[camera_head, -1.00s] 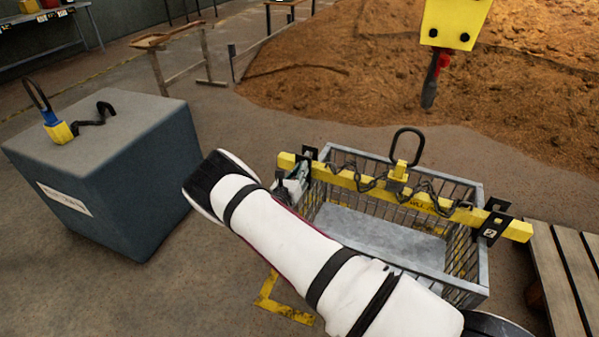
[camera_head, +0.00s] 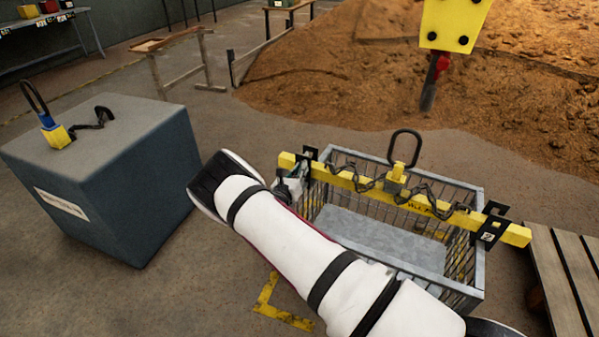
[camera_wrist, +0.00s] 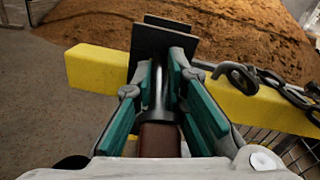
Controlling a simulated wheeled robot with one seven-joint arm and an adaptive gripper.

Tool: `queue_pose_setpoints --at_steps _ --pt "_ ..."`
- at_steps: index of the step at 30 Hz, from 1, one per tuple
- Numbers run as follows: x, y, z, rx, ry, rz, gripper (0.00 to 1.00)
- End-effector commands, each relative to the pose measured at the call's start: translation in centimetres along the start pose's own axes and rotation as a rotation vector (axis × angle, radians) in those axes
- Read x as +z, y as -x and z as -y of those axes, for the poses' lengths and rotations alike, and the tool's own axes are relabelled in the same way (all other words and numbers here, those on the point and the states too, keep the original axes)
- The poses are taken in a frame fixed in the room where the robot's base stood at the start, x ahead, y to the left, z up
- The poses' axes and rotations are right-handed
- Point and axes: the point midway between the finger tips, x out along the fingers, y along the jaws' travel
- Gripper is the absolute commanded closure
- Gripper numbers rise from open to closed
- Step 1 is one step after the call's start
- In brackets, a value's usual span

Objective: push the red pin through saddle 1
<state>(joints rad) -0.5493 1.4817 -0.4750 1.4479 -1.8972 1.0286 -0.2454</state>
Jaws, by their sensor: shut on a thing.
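My gripper (camera_wrist: 160,88) is shut on the red pin (camera_wrist: 160,138). In the wrist view the pin's dark red end lies near the palm, and its silver shaft runs forward between the green-faced fingers. The shaft points at the black plates of a saddle (camera_wrist: 163,38) on the yellow beam (camera_wrist: 100,70). The tip is hidden at the plates, so I cannot tell how far it is in. In the head view my gripper (camera_head: 288,187) is at the left end of the beam (camera_head: 350,180), beside the left saddle (camera_head: 308,158). My arm partly hides it there.
A wire basket (camera_head: 473,265) stands under the beam, with a chain (camera_head: 430,203) and lifting ring (camera_head: 405,145) above. A second saddle (camera_head: 492,226) is at the right end. A blue-grey block (camera_head: 150,160) stands left. A wooden pallet (camera_head: 570,270) is at right.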

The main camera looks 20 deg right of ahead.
Motion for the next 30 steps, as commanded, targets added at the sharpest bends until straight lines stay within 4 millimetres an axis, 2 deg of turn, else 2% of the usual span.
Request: queue_pose_setpoints --at_steps 1,21,30 --pt "1.8 -1.1 0.7 -0.018 -0.007 0.036 1.00" --pt "2.7 -2.8 0.8 -0.019 -0.007 0.037 1.00" --pt "2.7 -2.9 0.8 -0.020 -0.006 0.036 1.00"
